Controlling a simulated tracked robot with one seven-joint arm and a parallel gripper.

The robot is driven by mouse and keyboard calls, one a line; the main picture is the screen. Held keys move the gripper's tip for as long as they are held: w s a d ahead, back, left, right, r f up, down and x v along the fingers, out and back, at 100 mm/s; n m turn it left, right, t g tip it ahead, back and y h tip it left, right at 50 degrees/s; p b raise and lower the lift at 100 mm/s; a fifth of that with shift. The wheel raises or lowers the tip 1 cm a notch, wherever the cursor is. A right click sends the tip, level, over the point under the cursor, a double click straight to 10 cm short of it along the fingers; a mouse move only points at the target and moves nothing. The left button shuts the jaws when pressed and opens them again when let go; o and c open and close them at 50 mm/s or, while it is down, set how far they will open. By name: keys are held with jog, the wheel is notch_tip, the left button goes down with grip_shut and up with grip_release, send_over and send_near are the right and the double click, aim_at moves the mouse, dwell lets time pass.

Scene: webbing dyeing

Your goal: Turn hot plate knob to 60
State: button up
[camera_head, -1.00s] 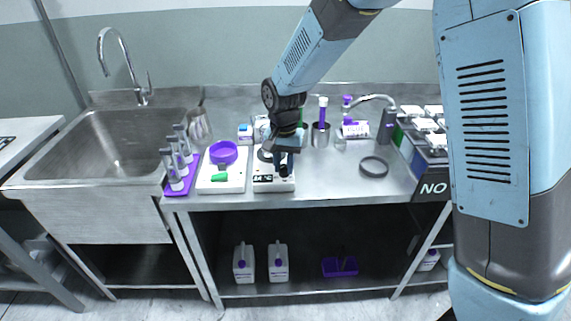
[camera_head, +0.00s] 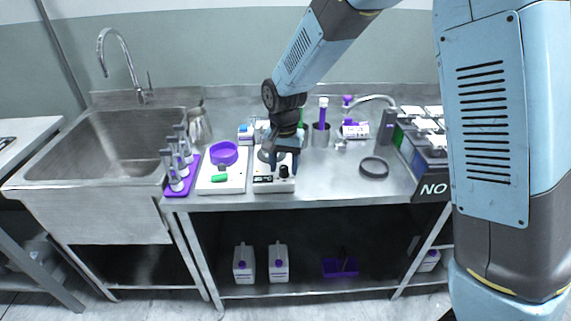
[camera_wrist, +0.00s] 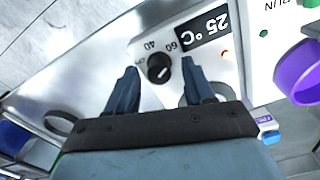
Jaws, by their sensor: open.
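The white hot plate (camera_head: 262,187) stands at the bench's front edge, with its black knob (camera_head: 284,171) on the front panel. In the wrist view the knob (camera_wrist: 158,68) shows between OFF, 40 and 60 marks; its pointer is too small to read surely. The display (camera_wrist: 203,33) reads 25 °C, upside down. My gripper (camera_head: 284,160) is above the panel, its fingers apart. In the wrist view my gripper (camera_wrist: 160,88) has one finger on each side of the knob, both clear of it and holding nothing.
A second white device (camera_head: 208,184) with a purple dish (camera_head: 223,153) stands just left. Farther left is a purple rack (camera_head: 180,188) of bottles by the sink. A dark ring (camera_head: 374,168) lies right, with clear bench around it. Cups and containers stand behind.

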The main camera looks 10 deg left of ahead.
aim_at(284, 167)
notch_tip(284, 167, up, 14)
jog(key=shift+f, duration=0.15)
dwell(0.5)
jog(key=s+d+r+t, duration=0.1)
jog(key=d+r, duration=0.2)
jog(key=d, duration=0.4)
jog(key=s+d+r+t+y, duration=0.1)
jog(key=s+d+r, duration=0.15)
jog(key=d, duration=0.35)
jog(key=s+d+r, duration=0.1)
jog(key=d+r, duration=0.3)
jog(key=d, duration=0.3)
jog(key=s+d+t+h, duration=0.1)
jog(key=s+d+t, duration=0.2)
jog(key=s+d, duration=1.1)
jog(key=shift+d+r+t, duration=0.3)
jog(key=shift+d+r, duration=0.05)
jog(key=shift+d, duration=0.45)
